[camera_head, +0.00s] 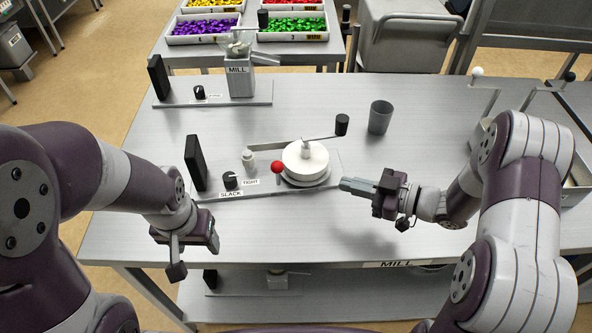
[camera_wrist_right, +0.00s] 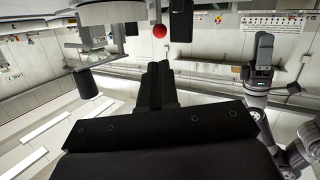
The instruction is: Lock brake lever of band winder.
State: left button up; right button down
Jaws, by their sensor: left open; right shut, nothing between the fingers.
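The band winder (camera_head: 262,187) stands on the table with a white spool (camera_head: 305,162) on its right part. Its brake lever has a red ball knob (camera_head: 277,167), just left of the spool; the ball also shows in the right wrist view (camera_wrist_right: 160,31). The lever's lower part is hard to make out. My right gripper (camera_head: 343,185) is shut and empty, right of the spool and apart from it, pointing left. Its fingers fill the middle of the right wrist view (camera_wrist_right: 158,82). My left gripper (camera_head: 177,268) is open and empty near the table's left front edge, away from the winder.
The winder's crank arm reaches right to a black handle (camera_head: 342,125). A grey cup (camera_head: 380,117) and a mill (camera_head: 240,80) stand behind. The table front is clear.

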jog(key=p, duration=0.2)
send_near(281, 168)
jog(key=x, duration=0.5)
jog(key=shift+w+f, duration=0.2)
jog(key=shift+f, duration=0.1)
jog(key=shift+p+x, duration=0.3)
jog(key=shift+x, duration=0.45)
jog(key=shift+a+r+n+h+p, duration=0.4)
jog(key=shift+h+p, duration=0.2)
jog(key=shift+p, duration=0.25)
jog(key=shift+s+a+f+n+g+h+p, duration=0.2)
jog(key=shift+a+n+h+p, duration=0.35)
jog(key=shift+a+h, duration=0.65)
jog(key=shift+s+a+r+n+g+h+p, duration=0.1)
jog(key=shift+a+n+g+h+p, duration=0.3)
jog(key=shift+a+h, duration=0.85)
jog(key=shift+d, duration=0.3)
